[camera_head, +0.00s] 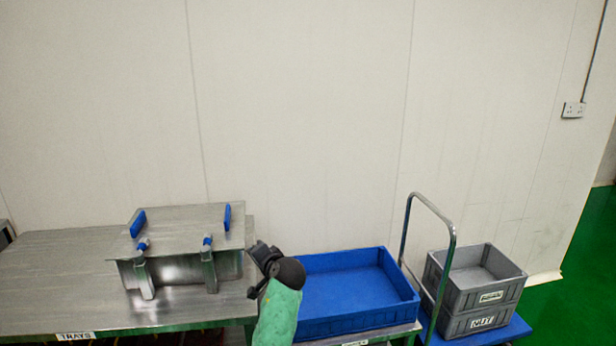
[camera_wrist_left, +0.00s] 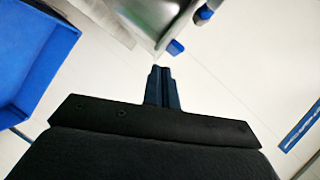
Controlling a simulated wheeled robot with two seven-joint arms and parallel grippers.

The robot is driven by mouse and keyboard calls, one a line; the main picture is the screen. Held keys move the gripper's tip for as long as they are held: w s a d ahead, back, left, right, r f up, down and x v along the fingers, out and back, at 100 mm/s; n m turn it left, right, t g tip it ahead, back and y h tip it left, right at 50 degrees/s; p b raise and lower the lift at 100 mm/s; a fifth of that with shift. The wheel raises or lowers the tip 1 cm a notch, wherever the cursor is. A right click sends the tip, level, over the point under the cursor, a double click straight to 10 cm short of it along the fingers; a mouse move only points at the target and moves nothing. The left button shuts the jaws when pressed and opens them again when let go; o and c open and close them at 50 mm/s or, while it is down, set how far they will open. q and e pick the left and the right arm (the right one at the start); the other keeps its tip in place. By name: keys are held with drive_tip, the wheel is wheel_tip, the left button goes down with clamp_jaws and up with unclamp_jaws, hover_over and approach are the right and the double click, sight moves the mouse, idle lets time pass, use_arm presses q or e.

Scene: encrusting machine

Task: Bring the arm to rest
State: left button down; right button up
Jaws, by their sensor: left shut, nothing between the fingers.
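My left arm (camera_head: 278,312), with a green sleeve, comes up from the bottom middle in the head view. Its black gripper (camera_head: 262,258) is beside the right end of the metal tray stand, in front of the wall. In the left wrist view the gripper (camera_wrist_left: 161,72) has its fingers together with nothing between them. I cannot tell whether it touches the stand. My right gripper is in neither view.
A metal table (camera_head: 50,275) labelled TRAYS holds a metal stand (camera_head: 180,225) with blue clips. A blue bin (camera_head: 345,290) is right of my arm. Grey stacked crates (camera_head: 470,290) sit on a blue cart with a metal handle (camera_head: 452,240).

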use_arm(q)
drive_tip(key=s+f+n+g+h, duration=0.1)
drive_tip(key=s+f+g+h, duration=0.2)
drive_tip(key=s+f, duration=0.7)
drive_tip(key=s+d+f+n+g+h, duration=0.1)
drive_tip(key=s+f+g+h, duration=0.2)
drive_tip(key=s+f, duration=0.7)
drive_tip(key=s+d+f+n+g+h, duration=0.1)
drive_tip(key=s+f+g+h, duration=0.3)
drive_tip(key=s, duration=2.9)
wheel_tip(320, 180, down, 7)
drive_tip(key=shift+s+r+n, duration=0.1)
drive_tip(key=shift+s+n, duration=0.2)
drive_tip(key=shift+n, duration=0.2)
